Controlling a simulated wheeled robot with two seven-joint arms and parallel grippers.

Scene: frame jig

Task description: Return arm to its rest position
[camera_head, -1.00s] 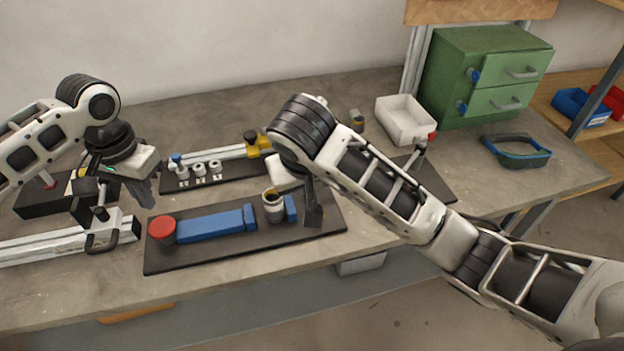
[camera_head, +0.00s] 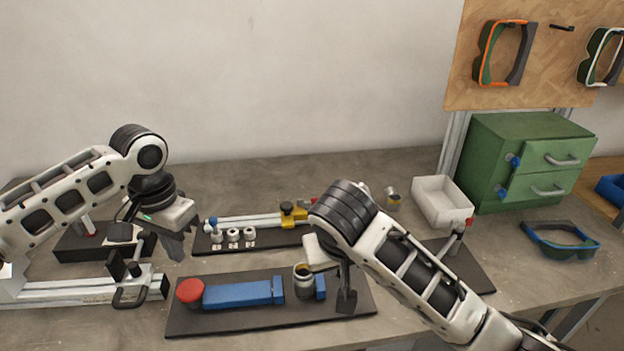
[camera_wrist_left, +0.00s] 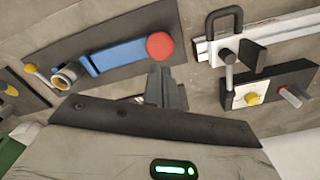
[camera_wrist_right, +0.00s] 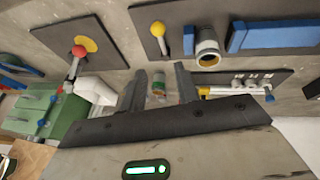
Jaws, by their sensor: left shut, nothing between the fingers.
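My left gripper (camera_head: 178,246) is shut and empty. It hangs above the table, just behind and left of the red round knob (camera_head: 190,290) on the front black jig board (camera_head: 230,322). In the left wrist view its fingers (camera_wrist_left: 160,70) are together, pointing toward that knob (camera_wrist_left: 160,46). My right arm reaches in from the lower right and its wrist hides most of the right gripper in the head view.
The front board carries a blue bar (camera_head: 238,293) and a metal cup (camera_head: 303,284). A rail with a clamp (camera_head: 130,285) lies at left. A white bin (camera_head: 440,202), green drawer cabinet (camera_head: 530,165) and goggles (camera_head: 560,240) stand at right.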

